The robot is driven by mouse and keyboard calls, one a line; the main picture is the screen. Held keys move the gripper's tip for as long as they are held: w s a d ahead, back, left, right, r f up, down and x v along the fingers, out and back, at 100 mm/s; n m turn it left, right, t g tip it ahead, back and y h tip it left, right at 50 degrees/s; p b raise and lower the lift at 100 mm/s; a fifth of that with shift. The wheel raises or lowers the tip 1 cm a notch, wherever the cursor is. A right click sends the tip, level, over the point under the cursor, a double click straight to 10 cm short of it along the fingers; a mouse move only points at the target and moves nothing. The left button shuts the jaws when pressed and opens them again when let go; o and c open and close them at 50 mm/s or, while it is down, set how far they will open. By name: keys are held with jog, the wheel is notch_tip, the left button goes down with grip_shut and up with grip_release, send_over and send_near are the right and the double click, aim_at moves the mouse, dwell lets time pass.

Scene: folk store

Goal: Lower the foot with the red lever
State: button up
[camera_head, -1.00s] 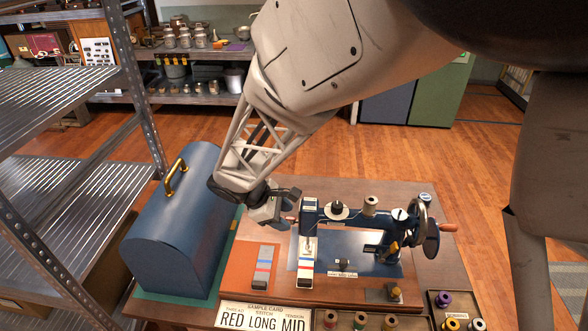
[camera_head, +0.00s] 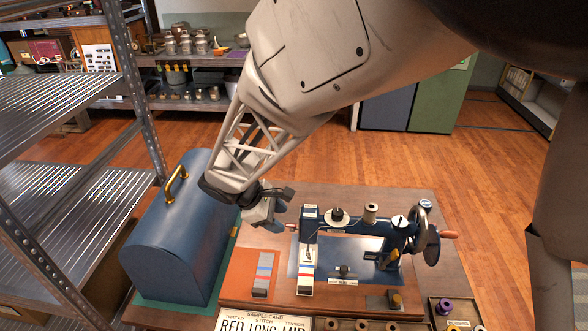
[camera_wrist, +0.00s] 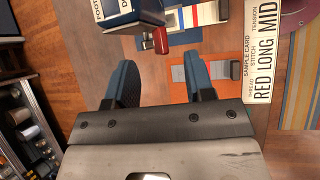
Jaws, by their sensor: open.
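A dark blue sewing machine (camera_head: 366,236) stands on a wooden base on the table, its needle end toward the left. A small red lever (camera_head: 291,227) sticks out from the left of the machine's head. The red lever also shows in the wrist view (camera_wrist: 160,40). My gripper (camera_head: 279,211) is just left of the machine's head, close to the lever. In the wrist view my gripper (camera_wrist: 158,66) is open, with blue fingers apart and nothing between them. The lever lies just beyond the fingertips, between their lines. The foot itself is hard to make out.
A blue domed cover (camera_head: 178,235) with a brass handle stands left of my gripper. A striped swatch (camera_head: 263,275) lies on an orange mat below. A sample card (camera_head: 262,321) reads RED LONG MID. Thread spools (camera_head: 445,306) sit at lower right. Metal shelves (camera_head: 70,200) stand at far left.

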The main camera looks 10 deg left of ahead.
jog(key=shift+v, duration=2.7)
jog(key=s+d+r+m+g+y, duration=0.1)
jog(key=s+d+r+m+y, duration=0.25)
jog(key=d, duration=0.65)
jog(key=s+d+r+m, duration=0.3)
jog(key=d+r+m, duration=0.25)
jog(key=d, duration=0.45)
jog(key=s+d+r+m+t+y, duration=0.1)
jog(key=s+d+r+m+y, duration=0.2)
jog(key=s+d+m, duration=0.5)
jog(key=s+d, duration=0.3)
jog(key=s, duration=0.1)
jog(key=shift+s+d+r+t, duration=0.25)
jog(key=shift+s+t, duration=0.05)
jog(key=shift+s, duration=0.1)
